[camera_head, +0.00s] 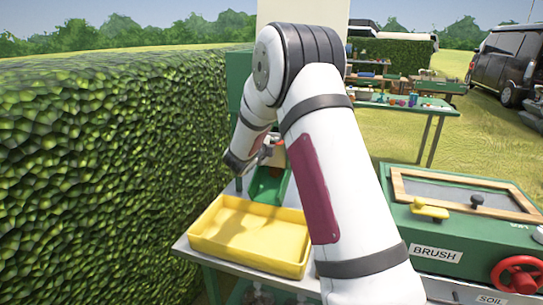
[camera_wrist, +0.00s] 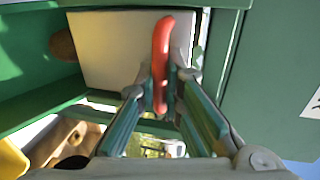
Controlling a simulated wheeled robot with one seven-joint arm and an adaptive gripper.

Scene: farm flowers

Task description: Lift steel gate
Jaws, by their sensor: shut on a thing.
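The steel gate (camera_wrist: 115,50) shows in the wrist view as a flat pale-grey panel set between green walls. A red upright handle (camera_wrist: 161,45) stands in front of its right part. My gripper (camera_wrist: 166,82) has one finger on each side of the handle's lower part and is shut on it. In the head view my gripper (camera_head: 266,152) is small, at the green stand behind the yellow tray, and partly hidden by my arm. The gate cannot be made out clearly there.
A yellow tray (camera_head: 232,240) sits on the grey table below a green chute (camera_head: 268,186). A hedge (camera_head: 110,160) stands close on the left. A green box marked BRUSH (camera_head: 450,233) with a red wheel (camera_head: 517,275) is at the right. My arm fills the middle.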

